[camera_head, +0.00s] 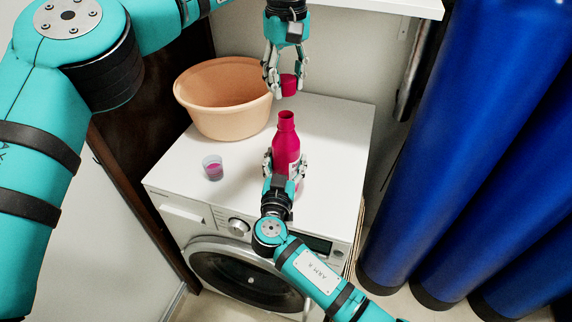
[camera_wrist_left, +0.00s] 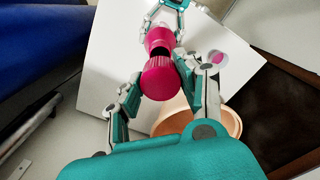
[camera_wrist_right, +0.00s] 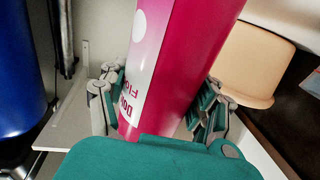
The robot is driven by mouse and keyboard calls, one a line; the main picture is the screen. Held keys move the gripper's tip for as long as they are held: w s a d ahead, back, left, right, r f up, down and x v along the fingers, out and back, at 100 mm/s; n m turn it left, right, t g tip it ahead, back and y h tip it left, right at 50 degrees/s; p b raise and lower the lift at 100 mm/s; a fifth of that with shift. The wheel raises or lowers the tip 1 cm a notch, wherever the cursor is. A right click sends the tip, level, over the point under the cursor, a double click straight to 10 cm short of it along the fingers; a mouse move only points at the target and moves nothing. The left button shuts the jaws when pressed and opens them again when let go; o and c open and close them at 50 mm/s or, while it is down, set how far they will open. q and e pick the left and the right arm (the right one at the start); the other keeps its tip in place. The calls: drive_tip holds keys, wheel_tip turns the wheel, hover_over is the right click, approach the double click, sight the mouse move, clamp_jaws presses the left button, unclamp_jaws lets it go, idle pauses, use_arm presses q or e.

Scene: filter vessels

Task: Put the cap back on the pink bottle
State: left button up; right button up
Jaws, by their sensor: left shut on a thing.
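The pink bottle (camera_head: 286,145) is uncapped and roughly upright over the washing machine top. My right gripper (camera_head: 284,163) is around its lower body, with fingers against both sides; the right wrist view shows the bottle (camera_wrist_right: 175,65) between them. Whether its base touches the machine is hidden. The pink cap (camera_head: 289,85) is between the fingertips of my left gripper (camera_head: 285,78), which is shut on it. In the head view the cap is above the bottle mouth, with a gap between. In the left wrist view the cap (camera_wrist_left: 160,79) overlaps the bottle neck (camera_wrist_left: 159,40).
A peach basin (camera_head: 215,113) stands at the back left of the white washing machine (camera_head: 335,125). A small cup with pink liquid (camera_head: 213,169) stands left of the bottle. Large blue cylinders (camera_head: 460,130) are at the right. The machine top right of the bottle is clear.

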sight(286, 115)
drive_tip(key=c, duration=1.1)
use_arm(q)
drive_tip(key=shift+f, duration=2.5)
drive_tip(key=shift+f, duration=0.9)
drive_tip(key=shift+f, duration=0.6)
use_arm(e)
clamp_jaws()
